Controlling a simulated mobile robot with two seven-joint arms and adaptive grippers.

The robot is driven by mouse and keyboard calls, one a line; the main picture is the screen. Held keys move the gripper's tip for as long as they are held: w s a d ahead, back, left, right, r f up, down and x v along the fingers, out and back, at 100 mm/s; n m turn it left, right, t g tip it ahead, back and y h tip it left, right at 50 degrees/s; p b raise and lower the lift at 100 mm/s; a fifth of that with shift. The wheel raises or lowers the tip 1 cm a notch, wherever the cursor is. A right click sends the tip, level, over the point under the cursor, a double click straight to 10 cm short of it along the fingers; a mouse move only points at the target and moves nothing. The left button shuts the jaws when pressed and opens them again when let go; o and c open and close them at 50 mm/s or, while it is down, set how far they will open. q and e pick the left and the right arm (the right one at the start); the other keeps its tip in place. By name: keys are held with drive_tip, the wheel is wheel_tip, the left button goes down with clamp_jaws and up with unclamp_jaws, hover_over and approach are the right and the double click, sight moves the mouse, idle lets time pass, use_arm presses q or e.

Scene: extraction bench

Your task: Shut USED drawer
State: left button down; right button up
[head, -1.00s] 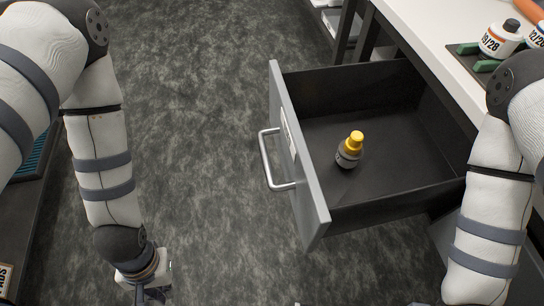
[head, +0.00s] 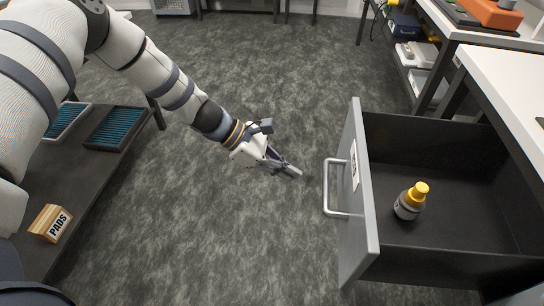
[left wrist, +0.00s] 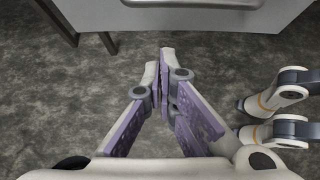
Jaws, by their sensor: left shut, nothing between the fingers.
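The USED drawer (head: 357,215) is pulled out from the bench at the right of the head view. Its grey front carries a bar handle (head: 328,188) and a label seen edge-on. A bottle with a yellow cap (head: 408,201) stands upright inside the drawer. My left gripper (head: 296,172) is shut and empty, a short way left of the handle and apart from it. In the left wrist view the shut fingers (left wrist: 166,62) point toward the grey drawer front (left wrist: 220,18), with its handle (left wrist: 195,3) at the top edge. My right gripper is not in view.
A dark low bench at the left bears blue-ribbed trays (head: 117,126) and a PADS box (head: 50,223). A white-topped bench (head: 510,80) stands over the drawer at the right. The floor (head: 220,230) between them is clear.

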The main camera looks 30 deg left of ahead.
use_arm(q)
drive_tip(key=d, duration=0.2)
drive_tip(key=w+d, duration=0.1)
drive_tip(key=shift+d+r+p, duration=0.3)
drive_tip(key=shift+d+r, duration=0.1)
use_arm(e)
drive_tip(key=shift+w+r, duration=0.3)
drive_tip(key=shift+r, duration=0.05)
use_arm(q)
drive_tip(key=shift+w+d, duration=0.1)
